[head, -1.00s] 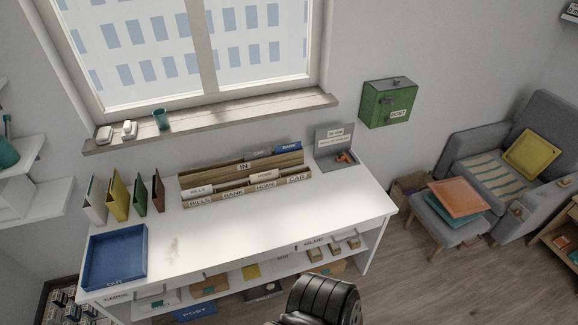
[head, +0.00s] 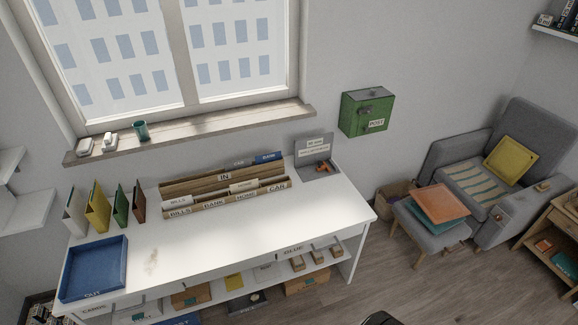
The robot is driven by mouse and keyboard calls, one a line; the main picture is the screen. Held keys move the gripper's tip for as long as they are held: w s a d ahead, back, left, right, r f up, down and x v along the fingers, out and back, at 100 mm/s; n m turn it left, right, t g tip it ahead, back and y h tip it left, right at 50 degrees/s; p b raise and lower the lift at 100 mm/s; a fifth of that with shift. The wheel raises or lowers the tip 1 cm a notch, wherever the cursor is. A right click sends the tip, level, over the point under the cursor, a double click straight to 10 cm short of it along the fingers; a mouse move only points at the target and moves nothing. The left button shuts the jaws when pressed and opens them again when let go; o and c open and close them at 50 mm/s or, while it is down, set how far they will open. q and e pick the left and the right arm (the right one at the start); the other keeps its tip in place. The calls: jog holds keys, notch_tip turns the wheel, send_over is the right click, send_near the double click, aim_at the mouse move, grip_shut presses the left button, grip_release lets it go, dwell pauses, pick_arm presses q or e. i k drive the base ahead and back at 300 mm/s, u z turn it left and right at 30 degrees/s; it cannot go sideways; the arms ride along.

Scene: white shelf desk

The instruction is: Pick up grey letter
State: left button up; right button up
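A wooden letter sorter (head: 225,206) stands at the back of the white desk. Its front slots are labelled BILLS, BANK, HOME and CAR, and its rear slot is labelled IN. A grey letter (head: 241,162) shows only its top edge in the rear IN slot, left of a blue letter (head: 268,157) marked BANK. Its print is too small to read surely. A white letter (head: 177,201) stands in the BILLS slot, and a cream letter (head: 243,186) stands further right. Neither gripper is in view; only a dark part of mine shows at the bottom edge.
A blue OUT tray (head: 95,267) and upright coloured folders (head: 98,212) occupy the desk's left side. A grey holder with a sign (head: 315,157) stands at the right rear. The white desktop (head: 215,238) is clear in front of the sorter. A green POST box (head: 366,111) hangs on the wall.

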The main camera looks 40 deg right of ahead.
aim_at(243, 164)
jog(key=z, duration=0.25)
jog(key=i, duration=0.95)
